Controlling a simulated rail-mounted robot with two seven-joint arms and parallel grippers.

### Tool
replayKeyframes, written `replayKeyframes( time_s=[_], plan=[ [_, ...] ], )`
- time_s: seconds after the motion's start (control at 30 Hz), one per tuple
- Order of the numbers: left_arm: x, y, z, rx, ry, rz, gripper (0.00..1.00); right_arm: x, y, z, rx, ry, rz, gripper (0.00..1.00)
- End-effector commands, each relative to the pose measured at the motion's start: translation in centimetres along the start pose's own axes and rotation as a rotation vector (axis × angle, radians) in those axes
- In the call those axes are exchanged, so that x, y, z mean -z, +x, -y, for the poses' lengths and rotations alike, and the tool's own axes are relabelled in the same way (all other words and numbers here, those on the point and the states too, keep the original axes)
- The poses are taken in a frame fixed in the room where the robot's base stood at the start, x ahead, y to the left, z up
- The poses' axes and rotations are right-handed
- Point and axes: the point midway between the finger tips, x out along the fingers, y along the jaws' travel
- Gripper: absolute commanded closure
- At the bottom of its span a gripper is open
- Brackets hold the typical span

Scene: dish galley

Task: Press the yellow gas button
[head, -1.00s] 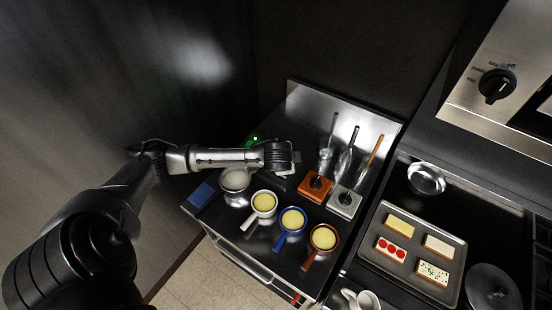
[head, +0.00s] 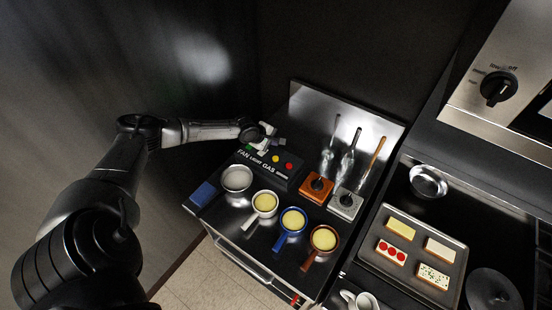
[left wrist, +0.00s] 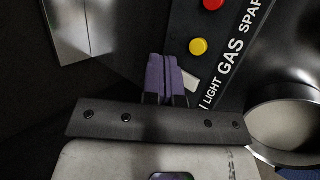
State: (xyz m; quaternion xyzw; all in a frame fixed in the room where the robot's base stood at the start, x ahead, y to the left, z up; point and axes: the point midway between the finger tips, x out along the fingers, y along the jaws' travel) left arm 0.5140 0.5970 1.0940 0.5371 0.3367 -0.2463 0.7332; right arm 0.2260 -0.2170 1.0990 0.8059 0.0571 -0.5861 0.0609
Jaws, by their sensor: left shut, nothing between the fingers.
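The yellow gas button (head: 276,158) sits on a black button panel (head: 283,182) on the steel counter. It also shows in the left wrist view (left wrist: 198,46), beside the word GAS. A red button (head: 289,166) is beside it. My left gripper (head: 267,139) is shut and empty near the panel's back left end. In the left wrist view its purple fingers (left wrist: 165,78) are together, left of and below the yellow button, near a pale rocker (left wrist: 190,82) by the word LIGHT. The fingers look apart from the yellow button; their height over the panel is unclear.
Small pans, one blue (head: 290,222), stand in front of the panel. Orange (head: 316,188) and grey (head: 345,204) knob boxes are right of it, with utensils behind. A tray (head: 404,282) of food slabs lies further right. A wall rises behind the counter.

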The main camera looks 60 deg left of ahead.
Motion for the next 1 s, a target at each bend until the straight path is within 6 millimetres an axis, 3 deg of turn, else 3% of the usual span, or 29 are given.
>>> replayKeyframes(
  time_s=[0.2, 0.4, 1.0],
  plan=[
    [-0.6, -0.1, -1.2, -0.071, -0.286, 0.042, 1.00, 0.0, 0.0, 0.1, 0.002, 0.002, 0.000, 0.57],
    [-0.6, -0.1, -1.4, -0.076, -0.428, 0.053, 1.00, 0.0, 0.0, 0.1, 0.001, 0.002, 0.000, 0.57],
    [-0.6, 0.0, -1.3, -0.074, -0.473, 0.053, 1.00, -0.1, 0.1, -0.2, -0.006, -0.008, 0.002, 0.57]
  ],
)
